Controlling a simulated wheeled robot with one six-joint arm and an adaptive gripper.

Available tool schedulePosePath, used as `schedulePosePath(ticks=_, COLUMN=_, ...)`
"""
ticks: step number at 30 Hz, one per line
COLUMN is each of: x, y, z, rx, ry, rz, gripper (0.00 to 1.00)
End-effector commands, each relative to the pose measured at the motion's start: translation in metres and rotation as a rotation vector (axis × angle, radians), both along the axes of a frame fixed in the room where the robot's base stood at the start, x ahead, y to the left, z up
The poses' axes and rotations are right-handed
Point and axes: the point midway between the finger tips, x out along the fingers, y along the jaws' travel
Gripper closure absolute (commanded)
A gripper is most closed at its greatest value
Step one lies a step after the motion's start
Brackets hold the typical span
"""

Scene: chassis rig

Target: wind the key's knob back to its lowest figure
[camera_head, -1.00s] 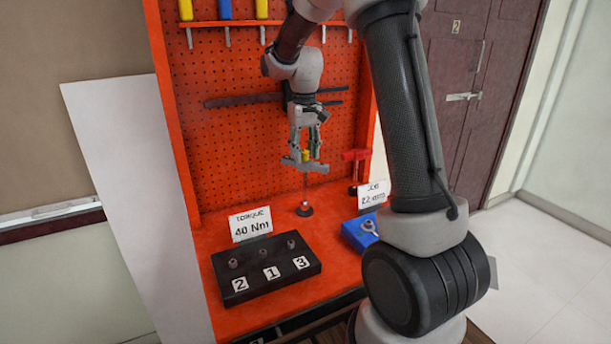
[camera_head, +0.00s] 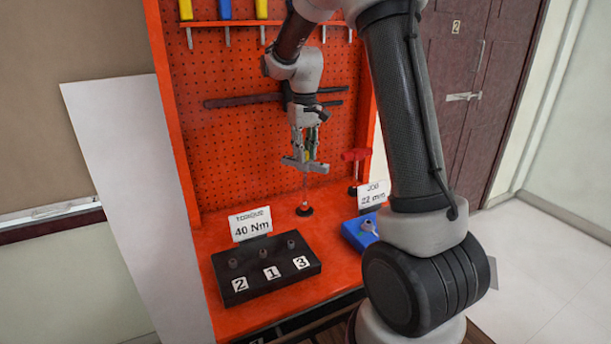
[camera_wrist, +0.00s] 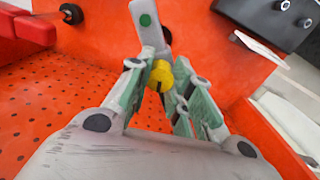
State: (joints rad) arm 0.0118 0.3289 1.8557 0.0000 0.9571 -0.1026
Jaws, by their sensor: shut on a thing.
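My gripper (camera_head: 308,154) is above the crossbar, shut on the yellow knob. The green-padded fingers flank the knob in the wrist view. In the head view the fingers hide much of the knob. I cannot read any figure on it.
A black block (camera_head: 293,276) with several sockets, labelled 2, 1 and 3, stands in front. A "TORQUE 40 Nm" card (camera_head: 250,225) is behind it. A blue block (camera_head: 354,237) and "JOB 22 mm" card (camera_head: 373,194) are right. A red-handled item (camera_head: 355,155) and pegboard (camera_head: 235,135) are close.

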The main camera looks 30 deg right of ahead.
Motion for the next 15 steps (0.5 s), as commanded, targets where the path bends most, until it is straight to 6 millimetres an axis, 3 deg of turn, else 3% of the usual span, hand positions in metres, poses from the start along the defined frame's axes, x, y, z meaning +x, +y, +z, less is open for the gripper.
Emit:
schedulePosePath(ticks=9, x=0.0000, y=-0.0001, z=0.0000, rx=0.000, ry=0.000, rz=0.579, gripper=0.92)
schedulePosePath(ticks=15, x=0.0000, y=-0.0001, z=0.0000, rx=0.000, ry=0.000, rz=0.848, gripper=0.92)
